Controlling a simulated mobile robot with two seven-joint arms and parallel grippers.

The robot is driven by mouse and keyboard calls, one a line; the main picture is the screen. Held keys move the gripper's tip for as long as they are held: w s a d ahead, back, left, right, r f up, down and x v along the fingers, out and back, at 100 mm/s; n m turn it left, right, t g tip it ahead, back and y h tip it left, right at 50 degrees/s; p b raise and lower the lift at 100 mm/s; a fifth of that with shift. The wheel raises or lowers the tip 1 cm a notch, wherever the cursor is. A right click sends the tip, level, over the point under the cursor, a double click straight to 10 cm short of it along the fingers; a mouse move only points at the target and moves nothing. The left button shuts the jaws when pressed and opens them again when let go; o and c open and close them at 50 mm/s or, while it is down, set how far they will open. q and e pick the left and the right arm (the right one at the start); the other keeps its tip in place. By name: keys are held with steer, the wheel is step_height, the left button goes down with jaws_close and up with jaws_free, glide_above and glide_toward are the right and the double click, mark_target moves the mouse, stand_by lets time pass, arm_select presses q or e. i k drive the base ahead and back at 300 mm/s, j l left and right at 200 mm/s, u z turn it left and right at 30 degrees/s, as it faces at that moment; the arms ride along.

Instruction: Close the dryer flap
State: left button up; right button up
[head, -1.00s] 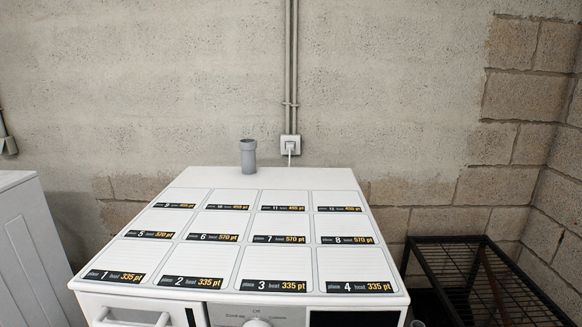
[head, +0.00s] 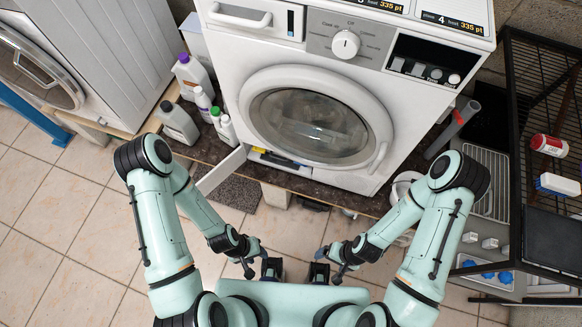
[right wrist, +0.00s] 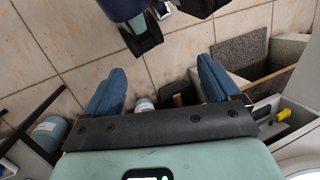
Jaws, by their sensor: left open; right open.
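The white dryer (head: 318,60) has a round, shut glass door (head: 308,122). Below it, at the lower left, a narrow white flap (head: 222,170) stands open, swung out towards the left. The low opening (head: 285,160) beside it shows yellow and blue parts. My left gripper (head: 252,264) is open and empty, below and right of the flap, apart from it. My right gripper (head: 337,262) is open and empty, further right. In the right wrist view its two blue fingers (right wrist: 158,88) are spread with nothing held; a yellow part (right wrist: 283,115) shows at the right.
The dryer stands on a dark plinth (head: 360,198) on blocks. Bottles (head: 190,75) stand left of it, close to the flap. A grey mat (head: 236,192) lies below the flap. A black wire rack (head: 540,110) is at the right. Tiled floor (head: 70,210) is clear at the left.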

mark_target(229, 165)
steer(key=j+z, duration=0.15)
steer(key=z, duration=0.35)
steer(key=j+z, duration=0.1)
steer(key=z, duration=0.35)
steer(key=j+z, duration=0.25)
steer(key=k+j+z, duration=0.25)
steer(key=j, duration=0.15)
steer(key=j+z, duration=0.25)
steer(key=k+j+z, duration=0.15)
steer(key=k+j, duration=0.15)
steer(key=j, duration=0.2)
steer(key=k+j+z, duration=0.15)
steer(key=k+j, duration=0.4)
steer(key=j, duration=0.15)
steer(key=k+j, duration=0.4)
steer(key=j, duration=0.25)
steer(key=k, duration=0.45)
steer(key=k+j+u, duration=0.15)
steer(key=j+u, duration=0.6)
steer(key=k+l, duration=0.05)
steer(key=l, duration=0.05)
